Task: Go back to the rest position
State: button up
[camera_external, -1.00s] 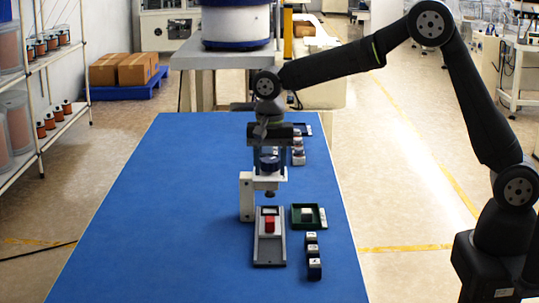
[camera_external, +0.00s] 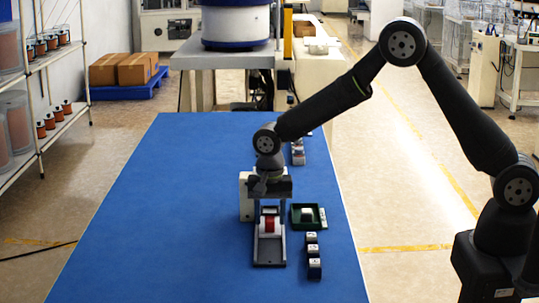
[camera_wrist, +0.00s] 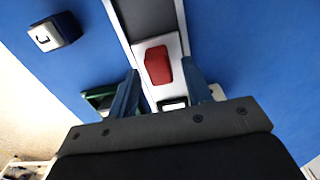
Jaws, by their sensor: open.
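My gripper (camera_external: 269,228) is open and hangs over the grey fixture (camera_external: 269,258) on the blue table. A red block (camera_external: 269,225) sits on the fixture's white part, between or just below my fingers. In the wrist view my gripper (camera_wrist: 160,85) has its two blue fingers apart, with the red block (camera_wrist: 158,66) in the gap between them. I cannot tell whether the fingers touch it; a gap shows on either side.
A green tray (camera_external: 297,224) with a white piece stands right of the fixture. Several dark blocks with white tops (camera_external: 313,255) line up in front of it. A white stand (camera_external: 245,200) is behind the fixture. The blue table (camera_external: 170,220) is clear on the left.

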jog(key=s, duration=0.3)
jog(key=shift+s+f, duration=0.2)
notch_tip(320, 180, up, 17)
jog(key=n, duration=1.3)
jog(key=shift+f+n, duration=0.15)
jog(key=shift+n, duration=0.25)
dwell(1.8)
jog(key=m, duration=0.9)
jog(key=shift+r+m, duration=0.25)
jog(key=shift+m, duration=0.05)
dwell(0.5)
